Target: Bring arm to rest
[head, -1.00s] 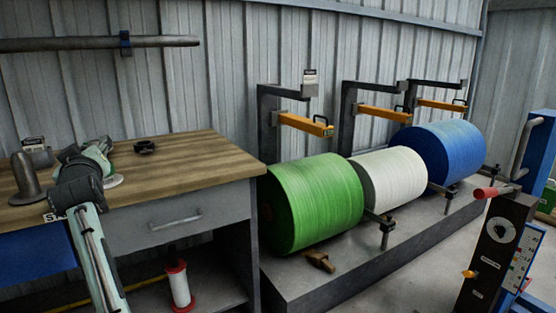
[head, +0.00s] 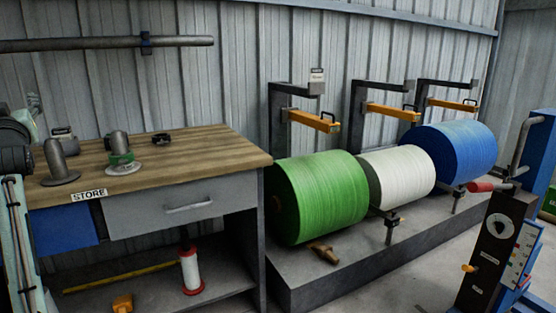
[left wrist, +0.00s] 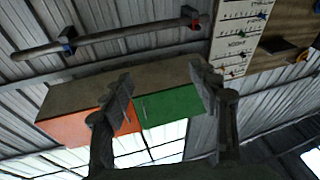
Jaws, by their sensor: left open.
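My left arm is at the far left edge of the head view, in front of the workbench (head: 215,146). Behind the fingers that view shows a cabinet with an orange door (left wrist: 75,128) and a green door (left wrist: 168,105). My right gripper is in neither view.
On the bench stand grey flanged posts (head: 55,160), one with a green band (head: 121,159), and a dark ring (head: 161,138). Green (head: 318,198), white (head: 398,175) and blue (head: 450,152) rolls lie on a platform to the right. A control post (head: 492,250) stands at far right.

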